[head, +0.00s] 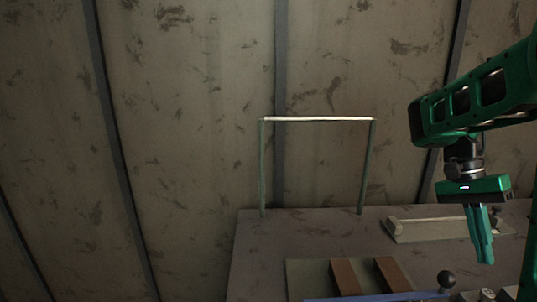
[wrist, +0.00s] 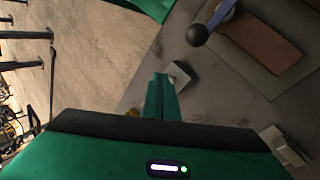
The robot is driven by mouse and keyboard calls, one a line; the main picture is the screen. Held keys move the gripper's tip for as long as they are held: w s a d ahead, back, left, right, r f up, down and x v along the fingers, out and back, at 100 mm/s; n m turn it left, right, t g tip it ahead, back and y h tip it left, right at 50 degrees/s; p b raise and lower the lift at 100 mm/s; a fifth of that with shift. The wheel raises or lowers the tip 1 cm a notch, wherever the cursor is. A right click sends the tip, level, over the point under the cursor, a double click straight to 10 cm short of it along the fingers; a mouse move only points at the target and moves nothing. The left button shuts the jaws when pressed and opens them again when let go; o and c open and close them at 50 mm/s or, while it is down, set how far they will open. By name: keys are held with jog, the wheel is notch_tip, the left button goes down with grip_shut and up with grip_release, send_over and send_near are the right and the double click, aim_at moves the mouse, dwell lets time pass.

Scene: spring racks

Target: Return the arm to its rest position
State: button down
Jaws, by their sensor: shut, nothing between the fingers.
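My arm is green and comes in from the right of the head view. My gripper (head: 484,262) hangs down from it with its green fingers together and nothing between them. It is above the right part of the grey table (head: 262,262), in front of a pale bar fixture. In the wrist view my gripper (wrist: 160,80) also shows shut and empty, above the table's edge.
A metal frame (head: 318,119) stands at the table's back. A pale bar fixture (head: 432,228) lies behind my gripper. A lever with a dark ball knob (head: 446,279) and a plate with brown blocks (head: 345,276) are at the front. A wall stands behind.

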jog(key=s+a+f+n+t+y, duration=0.1)
jog(key=s+a+f+n+t, duration=0.1)
jog(key=s, duration=0.4)
jog(key=s+a+f+n+t+y, duration=0.1)
jog(key=s+a+f+n+t, duration=0.1)
jog(key=s+f+n+t, duration=0.1)
jog(key=s+f+n, duration=0.1)
jog(key=s+f, duration=0.1)
jog(key=s, duration=0.1)
jog(key=shift+s+a+t, duration=0.25)
jog(key=shift+s+t, duration=0.05)
dwell(0.4)
